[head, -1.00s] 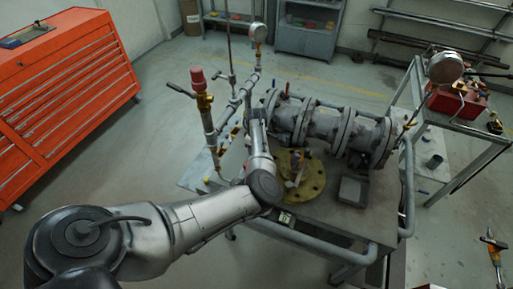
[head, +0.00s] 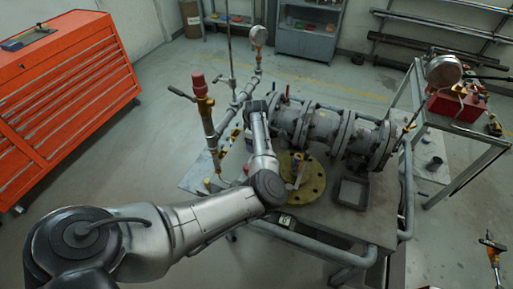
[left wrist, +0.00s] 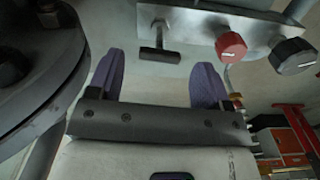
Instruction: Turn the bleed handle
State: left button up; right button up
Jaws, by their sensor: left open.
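In the left wrist view my left gripper (left wrist: 158,62) is open and empty, its two purple fingers well apart. A black T-shaped handle (left wrist: 159,54) shows ahead between the fingertips, apart from both. It is mounted on a metal plate (left wrist: 190,22). A red knob (left wrist: 231,46) and a black knob (left wrist: 292,56) sit on the same plate to the right. I cannot tell for certain which is the bleed handle. In the head view my left arm reaches to the valve assembly (head: 325,130); its fingers are hidden. My right gripper is not in view.
A dark flange (left wrist: 35,65) stands close on the left in the wrist view. In the head view, a vertical pipe with a red cap (head: 198,82) stands left of my wrist. A yellow flange (head: 312,180) and a grey tray (head: 351,192) lie on the bench.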

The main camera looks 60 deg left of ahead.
pick_arm(q)
notch_tip(320, 180, up, 9)
jog(key=shift+p, duration=0.45)
jog(key=shift+f, duration=0.1)
dwell(0.5)
